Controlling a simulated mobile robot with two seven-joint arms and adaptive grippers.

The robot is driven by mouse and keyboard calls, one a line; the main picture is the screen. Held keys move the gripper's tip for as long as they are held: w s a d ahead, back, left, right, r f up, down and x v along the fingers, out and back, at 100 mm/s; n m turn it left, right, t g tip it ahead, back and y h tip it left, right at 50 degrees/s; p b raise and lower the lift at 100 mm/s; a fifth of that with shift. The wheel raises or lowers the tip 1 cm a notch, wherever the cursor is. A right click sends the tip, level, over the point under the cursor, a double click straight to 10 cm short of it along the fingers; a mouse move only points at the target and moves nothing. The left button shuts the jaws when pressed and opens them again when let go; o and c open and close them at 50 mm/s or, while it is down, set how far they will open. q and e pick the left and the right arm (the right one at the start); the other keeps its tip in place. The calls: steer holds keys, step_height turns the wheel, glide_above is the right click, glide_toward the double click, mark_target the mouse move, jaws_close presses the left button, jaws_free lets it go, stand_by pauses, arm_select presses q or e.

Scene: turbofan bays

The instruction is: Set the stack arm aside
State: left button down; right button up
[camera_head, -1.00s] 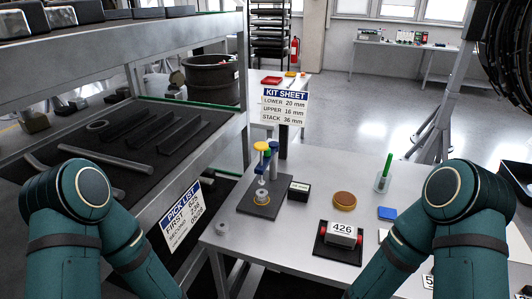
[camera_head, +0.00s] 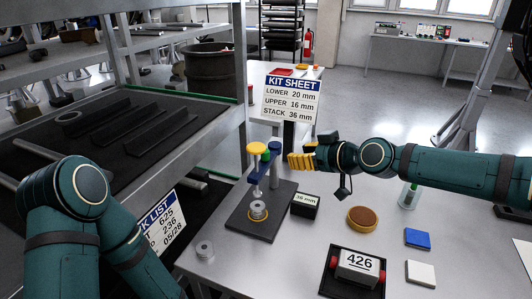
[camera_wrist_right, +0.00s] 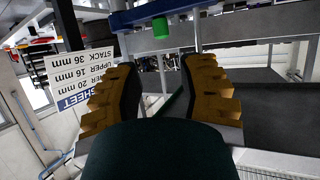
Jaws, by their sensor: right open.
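A stand with a dark base plate (camera_head: 240,222) is on the table, carrying a grey post with a blue top (camera_head: 275,149). An arm with a yellow knob (camera_head: 257,148) and a green part (camera_head: 265,157) is at its top, over a small stack of metal rings (camera_head: 258,210). I take this as the stack arm. In the right wrist view a blue bar (camera_wrist_right: 185,10) with a green cylinder (camera_wrist_right: 160,27) is ahead of the fingers. My right gripper (camera_head: 291,162) is open and empty, just right of the post top. My left gripper is out of view.
A loose ring (camera_head: 205,250) is at left. The kit sheet (camera_head: 292,97) stands behind; a shelf edge borders the left.

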mark_target(268, 153)
steer(key=x, duration=0.4)
steer(key=b+x, duration=0.1)
steer(key=x, duration=0.4)
steer(key=b+x, duration=0.1)
steer(key=x, duration=0.3)
steer(key=shift+w+a+r, duration=0.2)
steer(key=shift+w+a, duration=0.05)
steer(key=shift+a, duration=0.1)
jaws_close()
